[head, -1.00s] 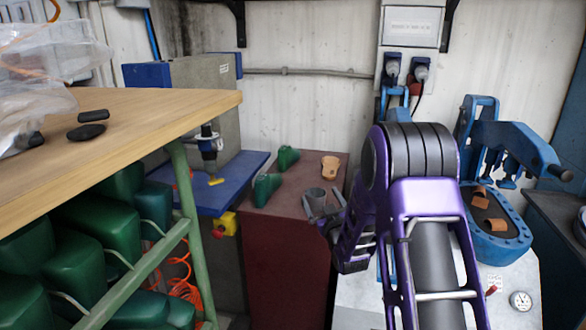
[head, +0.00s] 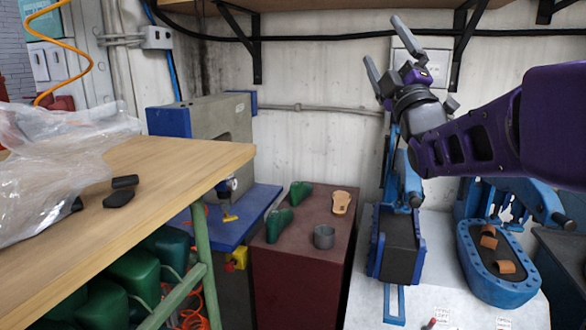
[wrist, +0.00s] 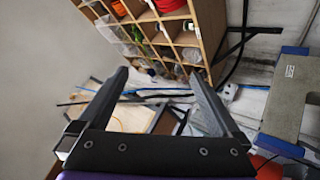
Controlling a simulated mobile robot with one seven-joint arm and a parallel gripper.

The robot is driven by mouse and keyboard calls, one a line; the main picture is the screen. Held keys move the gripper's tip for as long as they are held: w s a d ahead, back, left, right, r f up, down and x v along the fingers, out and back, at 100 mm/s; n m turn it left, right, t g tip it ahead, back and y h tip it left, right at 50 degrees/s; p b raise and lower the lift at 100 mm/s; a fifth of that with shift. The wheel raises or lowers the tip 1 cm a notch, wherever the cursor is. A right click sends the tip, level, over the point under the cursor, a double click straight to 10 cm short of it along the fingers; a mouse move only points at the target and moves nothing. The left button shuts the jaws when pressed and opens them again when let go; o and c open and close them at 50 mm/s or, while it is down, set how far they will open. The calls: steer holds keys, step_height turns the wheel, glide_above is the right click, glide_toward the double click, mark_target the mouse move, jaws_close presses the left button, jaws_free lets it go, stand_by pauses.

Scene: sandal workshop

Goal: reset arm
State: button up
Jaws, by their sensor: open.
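My gripper (head: 384,49) is raised high in front of the back wall in the head view, its fingers pointing up and apart. It is open and empty. In the wrist view my gripper (wrist: 160,84) shows two dark fingers spread wide, with nothing between them. My purple arm (head: 465,140) reaches in from the right edge of the head view, above the blue machines.
A maroon cabinet (head: 305,275) bears green lasts (head: 279,224), a sandal (head: 341,202) and a grey cup (head: 324,237). A wooden table (head: 170,165) stands left. Blue presses (head: 498,270) stand right. A shelf (head: 330,7) hangs above; a cubby rack (wrist: 180,35) shows in the wrist view.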

steer(key=d+m+h, duration=0.3)
steer(key=d+h, duration=0.1)
steer(key=d, duration=0.4)
step_height(320, 180, down, 13)
steer(key=s+m+g+h, duration=0.1)
steer(key=m+g+h, duration=0.1)
steer(key=m+g, duration=0.5)
steer(key=s+a+f+m+g, duration=0.2)
steer(key=s+a+f+g, duration=0.2)
steer(key=s+f, duration=0.3)
steer(key=s+a+f+m+g, duration=0.3)
steer(key=s+f, duration=0.4)
steer(key=s, duration=0.3)
steer(key=s+a+f+m+g, duration=0.2)
steer(key=s+a+f+g, duration=0.3)
steer(key=s+f, duration=0.2)
steer(key=shift+s+a+f+m+g, duration=0.25)
steer(key=shift+s+m+g, duration=0.15)
steer(key=shift+s, duration=0.8)
